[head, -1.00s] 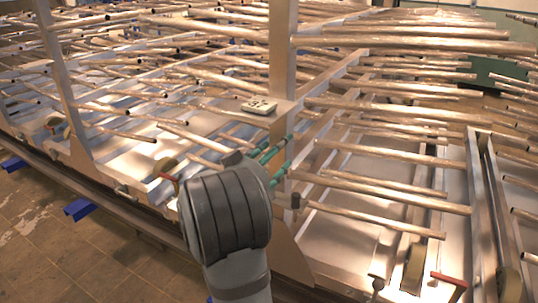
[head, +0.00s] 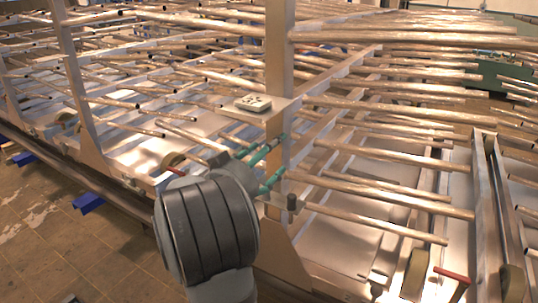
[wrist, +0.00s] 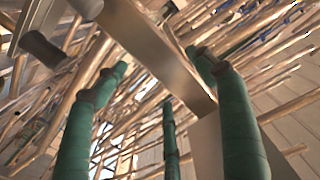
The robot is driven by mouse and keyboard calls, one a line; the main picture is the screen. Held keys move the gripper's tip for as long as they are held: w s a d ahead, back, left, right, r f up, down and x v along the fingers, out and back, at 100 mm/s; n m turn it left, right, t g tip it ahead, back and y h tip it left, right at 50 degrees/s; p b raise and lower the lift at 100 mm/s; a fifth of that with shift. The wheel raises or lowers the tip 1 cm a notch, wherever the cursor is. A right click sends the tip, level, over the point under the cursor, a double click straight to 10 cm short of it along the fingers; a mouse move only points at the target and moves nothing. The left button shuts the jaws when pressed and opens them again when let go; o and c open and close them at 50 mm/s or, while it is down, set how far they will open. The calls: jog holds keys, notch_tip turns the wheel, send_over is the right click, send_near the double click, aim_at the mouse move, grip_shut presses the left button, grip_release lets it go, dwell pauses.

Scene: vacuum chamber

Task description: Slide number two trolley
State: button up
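The trolleys show as large metal racks with many rods; no number is readable on them. An upright flat metal post (head: 280,70) stands at the front of the rack by my gripper. My gripper (head: 281,153), with green fingers, is at the lower part of this post. In the wrist view the fingers (wrist: 165,85) are spread apart, and a flat metal bar (wrist: 160,55) runs slantwise between them. Whether they touch it I cannot tell. My wrist hides part of the rack's lower edge.
Long rods (head: 380,190) jut out at right, near a red handle (head: 452,275). Another post (head: 75,80) stands at left. Blue feet (head: 88,203) stick out over the open tiled floor (head: 50,240).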

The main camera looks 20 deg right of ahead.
jog(key=shift+o, duration=0.3)
jog(key=shift+d, duration=0.1)
jog(key=v, duration=1.2)
